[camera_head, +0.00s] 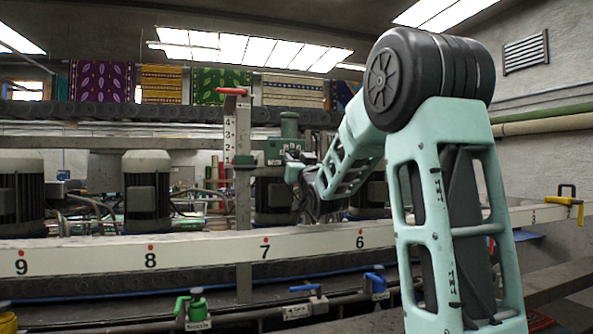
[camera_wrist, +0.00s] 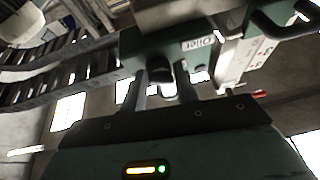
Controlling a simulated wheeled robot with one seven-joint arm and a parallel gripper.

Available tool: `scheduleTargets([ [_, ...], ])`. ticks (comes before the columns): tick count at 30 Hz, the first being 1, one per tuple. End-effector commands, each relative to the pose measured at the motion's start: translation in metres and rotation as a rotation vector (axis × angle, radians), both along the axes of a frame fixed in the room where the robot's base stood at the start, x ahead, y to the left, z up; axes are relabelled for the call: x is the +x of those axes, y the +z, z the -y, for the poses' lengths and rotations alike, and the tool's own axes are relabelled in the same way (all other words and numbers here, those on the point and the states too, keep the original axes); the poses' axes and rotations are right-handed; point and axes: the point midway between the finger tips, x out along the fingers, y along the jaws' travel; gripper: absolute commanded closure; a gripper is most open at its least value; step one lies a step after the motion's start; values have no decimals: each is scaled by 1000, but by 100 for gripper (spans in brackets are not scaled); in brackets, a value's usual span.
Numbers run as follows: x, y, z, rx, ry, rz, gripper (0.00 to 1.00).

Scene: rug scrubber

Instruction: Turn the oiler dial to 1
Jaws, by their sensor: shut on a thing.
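The oiler is a green box (camera_head: 283,152) with a rounded green top, mounted on the machine behind the numbered beam in the head view. In the wrist view its green housing (camera_wrist: 215,50) shows tilted, with a white label reading "OILER". A dark round dial (camera_wrist: 158,68) sits under the housing, by the label. My gripper (camera_wrist: 162,92) has its two fingers on either side of the dial and is shut on it. In the head view my gripper (camera_head: 295,177) is at the oiler's lower front, partly hidden by my arm. I cannot read the dial's setting.
A white beam with numbers (camera_head: 207,251) runs across the front. A vertical scale (camera_head: 229,140) with a red-handled top (camera_head: 232,92) stands left of the oiler. Motors (camera_head: 146,190) stand behind the beam. Green (camera_head: 197,308) and blue (camera_head: 308,291) valve handles are below.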

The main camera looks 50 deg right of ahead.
Motion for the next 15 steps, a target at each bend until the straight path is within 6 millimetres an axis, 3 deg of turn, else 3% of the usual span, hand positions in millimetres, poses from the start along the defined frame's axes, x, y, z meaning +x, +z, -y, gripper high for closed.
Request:
scheduleTargets([
  [3, -1, -8, -1, 70, 0, 50, 93],
  [15, 1, -5, -3, 307, -1, 191, 93],
])
